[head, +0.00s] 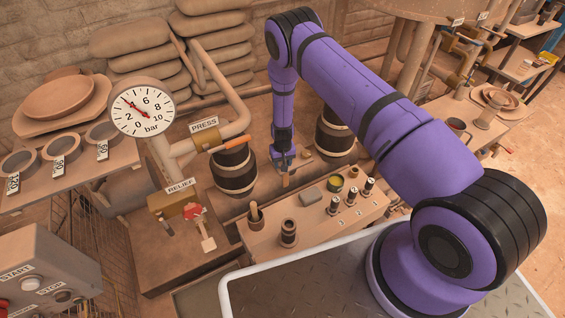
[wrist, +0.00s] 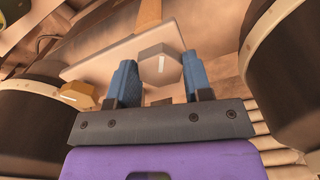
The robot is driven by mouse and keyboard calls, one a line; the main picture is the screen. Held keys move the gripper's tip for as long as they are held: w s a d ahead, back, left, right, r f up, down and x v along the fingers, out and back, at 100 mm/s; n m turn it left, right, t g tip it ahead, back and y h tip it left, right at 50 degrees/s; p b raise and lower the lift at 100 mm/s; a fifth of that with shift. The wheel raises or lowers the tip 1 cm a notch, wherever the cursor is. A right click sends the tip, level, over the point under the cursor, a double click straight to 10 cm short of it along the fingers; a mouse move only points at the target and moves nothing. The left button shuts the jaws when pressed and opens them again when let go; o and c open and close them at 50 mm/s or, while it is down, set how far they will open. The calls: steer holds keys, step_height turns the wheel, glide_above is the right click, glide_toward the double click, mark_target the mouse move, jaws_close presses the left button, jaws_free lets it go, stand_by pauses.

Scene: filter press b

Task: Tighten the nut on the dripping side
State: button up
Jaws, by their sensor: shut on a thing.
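In the wrist view a hex nut (wrist: 160,66) with a pale mark lies between the two blue fingers of my gripper (wrist: 159,80). The fingers are closed on its sides. A second, brass-toned hex nut (wrist: 77,97) with a similar mark is to the left, outside the fingers, on the same pale plate (wrist: 110,58). In the head view my gripper (head: 284,162) points down between two dark banded barrels, a left one (head: 234,168) and a right one (head: 336,134). The nuts are too small to make out there. No drip is clearly visible in either view.
The pressure gauge (head: 143,108) needle points between 2 and 4. A RELIEF valve (head: 188,208) with a red part stands at left front. A bench block (head: 320,222) with pegs and small fittings lies before my gripper. The barrels leave little room sideways.

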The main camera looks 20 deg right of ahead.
steer(key=shift+m, duration=0.5)
steer(key=o, duration=0.9)
step_height(320, 180, up, 11)
steer(key=shift+f, duration=0.1)
stand_by(0.5)
